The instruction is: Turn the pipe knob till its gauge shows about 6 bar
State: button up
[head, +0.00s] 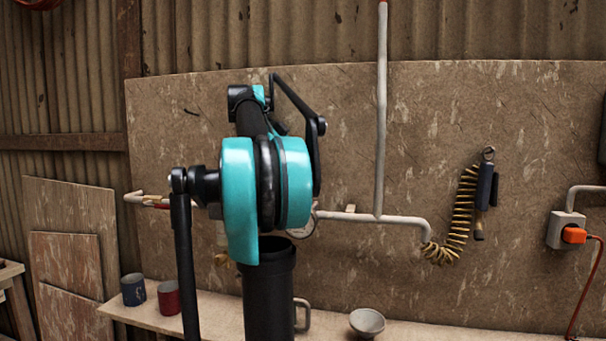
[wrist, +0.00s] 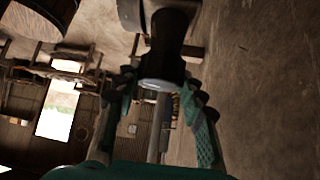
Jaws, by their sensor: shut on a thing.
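In the wrist view, the two fingers of my gripper (wrist: 158,84) reach up from the lower edge, one on each side of a dark, round-ended piece, which looks like the pipe knob (wrist: 163,68). They are shut on it. The gauge face and needle are not readable in either view. In the head view, the pale pipe (head: 381,120) comes down the wall and joins a level run behind my teal arm. My arm hides my gripper, the knob and most of the gauge there; only a thin curved rim shows beside the arm.
A coiled yellow hose (head: 462,215) hangs at right, near a socket with an orange plug (head: 573,235).

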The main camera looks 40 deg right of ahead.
jog(key=o, duration=1.2)
jog(key=shift+c, duration=0.2)
notch_tip(320, 180, up, 10)
jog(key=shift+f, duration=0.1)
